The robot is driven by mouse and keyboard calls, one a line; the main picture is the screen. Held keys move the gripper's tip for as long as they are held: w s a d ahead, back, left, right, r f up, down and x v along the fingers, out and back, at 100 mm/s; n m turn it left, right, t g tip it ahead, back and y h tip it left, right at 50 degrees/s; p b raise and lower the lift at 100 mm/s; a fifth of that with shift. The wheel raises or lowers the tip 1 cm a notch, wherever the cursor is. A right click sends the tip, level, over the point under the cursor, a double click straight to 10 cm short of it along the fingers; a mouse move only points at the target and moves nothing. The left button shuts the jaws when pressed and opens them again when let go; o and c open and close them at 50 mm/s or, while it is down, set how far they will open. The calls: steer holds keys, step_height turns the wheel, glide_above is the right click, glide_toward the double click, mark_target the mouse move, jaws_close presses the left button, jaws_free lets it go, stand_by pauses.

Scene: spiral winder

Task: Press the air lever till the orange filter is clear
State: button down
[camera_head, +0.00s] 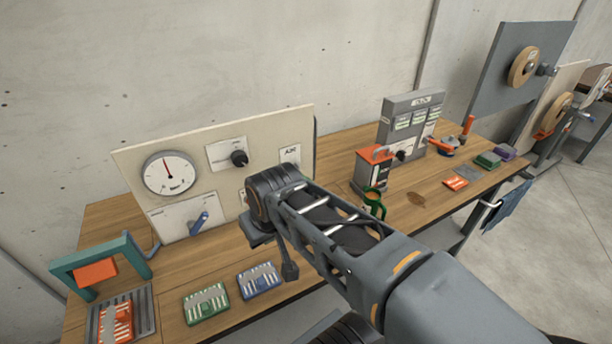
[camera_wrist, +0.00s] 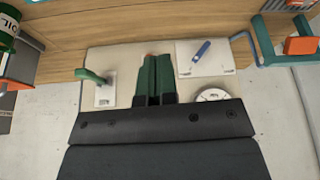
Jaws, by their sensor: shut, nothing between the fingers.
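The orange filter (camera_head: 117,322) lies on a dark slatted tray (camera_head: 146,305) at the front left, with pale bands across its face. A teal frame with an orange block (camera_head: 96,272) stands behind it. A blue lever (camera_head: 200,222) sits on a white plate low on the panel; it also shows in the wrist view (camera_wrist: 202,49). A green lever (camera_wrist: 88,75) is on another plate. I cannot read which is marked air. My gripper (camera_wrist: 155,60) is shut and empty in front of the panel, between the two levers and apart from both. My arm hides it in the head view.
The upright panel (camera_head: 135,160) carries a round gauge (camera_head: 169,174) and a black knob (camera_head: 239,158). A green filter (camera_head: 206,303) and a blue filter (camera_head: 259,280) lie on the bench.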

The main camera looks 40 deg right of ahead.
steer(key=w+d+r+b, duration=0.2)
steer(key=w+d+r, duration=0.2)
steer(key=w+d, duration=0.3)
steer(key=w+d+r+m+g+b, duration=0.1)
steer(key=w+d, duration=0.6)
steer(key=d, duration=0.8)
step_height(320, 180, up, 3)
steer(key=shift+w+f+m+g+b, duration=0.15)
steer(key=shift+w+m+g+b, duration=0.15)
steer(key=shift+b, duration=0.15)
steer(key=shift+f, duration=0.1)
steer(key=x, duration=1.1)
steer(key=shift+s+f, duration=0.25)
steer(key=shift+f, duration=0.1)
steer(key=shift+s+f, duration=0.2)
steer(key=shift+f, duration=0.85)
